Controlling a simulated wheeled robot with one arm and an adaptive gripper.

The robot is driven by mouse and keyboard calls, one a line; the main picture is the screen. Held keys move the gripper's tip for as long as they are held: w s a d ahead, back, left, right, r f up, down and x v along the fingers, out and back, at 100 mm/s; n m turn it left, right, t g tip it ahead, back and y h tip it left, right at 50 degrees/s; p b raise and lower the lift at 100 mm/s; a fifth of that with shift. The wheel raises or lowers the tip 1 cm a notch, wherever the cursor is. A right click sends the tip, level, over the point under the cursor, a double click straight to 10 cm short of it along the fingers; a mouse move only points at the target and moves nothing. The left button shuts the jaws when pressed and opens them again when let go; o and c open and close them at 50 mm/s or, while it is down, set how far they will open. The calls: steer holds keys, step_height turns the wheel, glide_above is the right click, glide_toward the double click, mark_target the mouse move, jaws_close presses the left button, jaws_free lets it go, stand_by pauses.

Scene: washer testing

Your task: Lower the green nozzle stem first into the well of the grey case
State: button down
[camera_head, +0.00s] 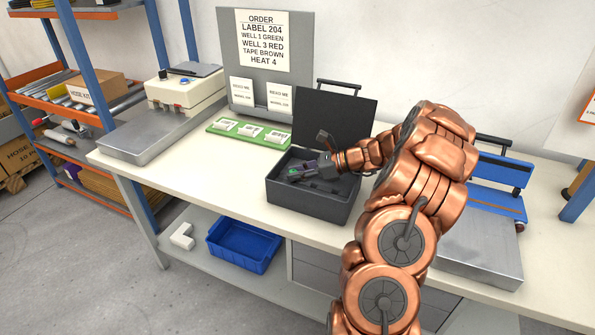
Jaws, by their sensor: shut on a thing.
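The grey case (313,207) stands on the bench with its dark lid (335,118) raised at the back. My gripper (303,171) reaches in from the right, low over the case's opening. It is shut on the green nozzle (293,172), of which only a small green patch shows at the fingertips. The stem and its tilt are too small to make out. The wells are mostly hidden by my gripper and the case's walls, so I cannot tell whether the stem is inside one.
A green tray (230,137) with several white labelled pieces lies left of the case. An order board (263,50) reads well 1 green, well 3 red. A blue-and-metal sealer (485,240) stands at right. The bench front-left is clear.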

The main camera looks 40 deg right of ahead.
steer(key=c, duration=0.9)
jaws_free()
steer(key=shift+o, duration=0.2)
steer(key=v, duration=1.2)
